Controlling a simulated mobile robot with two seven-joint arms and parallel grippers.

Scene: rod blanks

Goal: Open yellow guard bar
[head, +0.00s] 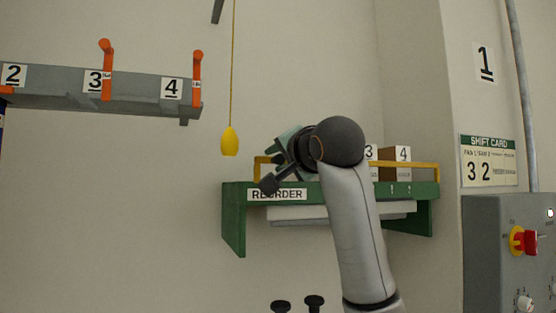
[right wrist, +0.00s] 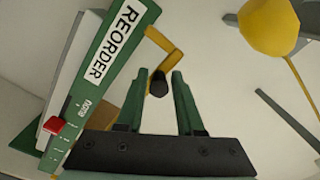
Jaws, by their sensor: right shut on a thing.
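The yellow guard bar (head: 420,164) runs along the front of the green shelf marked REORDER (head: 232,215). In the right wrist view, a bent part of the bar (right wrist: 165,48) ends at a black knob (right wrist: 158,83). My right gripper (head: 283,160) is at the left part of the shelf front. In the right wrist view its green fingers (right wrist: 168,80) stand either side of the knob, shut on it. My wrist hides part of the bar in the head view. My left gripper is not in view.
A yellow pull (head: 230,142) hangs on a cord left of the shelf. Boxes (head: 397,163) stand on the shelf behind the bar. A grey rail (head: 135,90) with orange levers is at left. A control box (head: 485,240) stands at right. Two dark knob shapes (head: 314,302) show at the bottom.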

